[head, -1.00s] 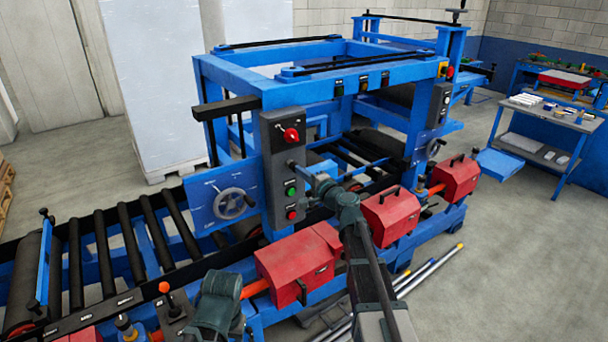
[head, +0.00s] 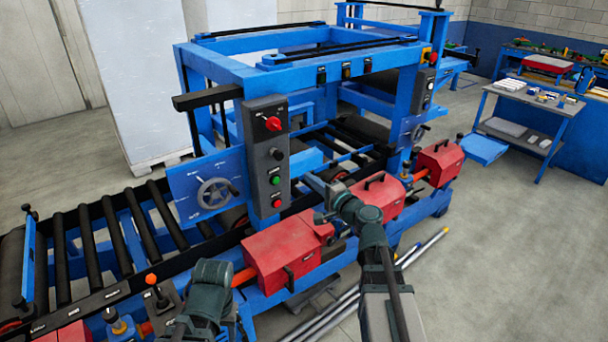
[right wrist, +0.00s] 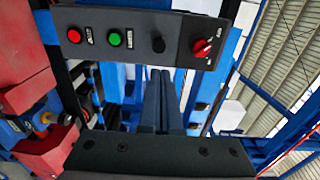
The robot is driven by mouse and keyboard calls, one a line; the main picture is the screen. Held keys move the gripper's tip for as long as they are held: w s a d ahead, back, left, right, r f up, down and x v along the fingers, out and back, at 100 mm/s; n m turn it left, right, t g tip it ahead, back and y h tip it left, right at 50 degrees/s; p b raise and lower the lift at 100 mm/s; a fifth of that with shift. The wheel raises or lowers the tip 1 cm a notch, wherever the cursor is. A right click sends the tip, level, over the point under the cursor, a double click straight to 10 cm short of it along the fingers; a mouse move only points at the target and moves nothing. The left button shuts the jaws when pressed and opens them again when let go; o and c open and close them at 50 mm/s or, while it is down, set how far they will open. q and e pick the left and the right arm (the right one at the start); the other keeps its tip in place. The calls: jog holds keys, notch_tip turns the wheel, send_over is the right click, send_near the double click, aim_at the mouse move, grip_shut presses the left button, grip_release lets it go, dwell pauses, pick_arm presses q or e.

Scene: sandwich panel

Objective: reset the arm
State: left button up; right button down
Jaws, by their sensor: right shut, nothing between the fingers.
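The grey control panel (head: 265,155) stands upright on the front of the blue machine, with a red rotary knob (head: 273,124), a black knob, a green button (head: 276,180) and a red button (head: 276,202). My right gripper (head: 310,179) is just right of the panel's lower part, apart from it. In the right wrist view its fingers (right wrist: 158,98) are shut and empty, below the sideways-looking panel (right wrist: 150,34). My left arm shows at the bottom of the head view; its gripper is not in view.
A handwheel (head: 216,195) is left of the panel, and the roller conveyor (head: 105,245) runs left. Metal rods (head: 345,300) lie on the floor. A workbench (head: 530,105) stands at right.

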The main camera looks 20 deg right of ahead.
jog(key=shift+s, duration=0.2)
dwell(0.3)
jog(key=s+a+f+n+g+y+b, duration=0.1)
jog(key=s+a+f+n+g+b, duration=0.1)
jog(key=s+a+f+n+g, duration=0.7)
jog(key=s+a+f+n+g+y+b, duration=0.1)
jog(key=s+a+f+n+g, duration=0.15)
jog(key=a+f, duration=0.75)
jog(key=s+f+n+g+h+b, duration=0.1)
jog(key=s+f+n+g+h, duration=0.2)
jog(key=s, duration=0.4)
jog(key=s+f+n+g+h+b, duration=0.1)
jog(key=s+f+n+g+h, duration=0.2)
jog(key=s+h, duration=0.3)
jog(key=shift+s+d+f+n, duration=0.15)
jog(key=shift+s+f+n, duration=0.2)
jog(key=shift+s+f, duration=0.45)
jog(key=shift+w+f, duration=0.1)
jog(key=shift+w, duration=0.05)
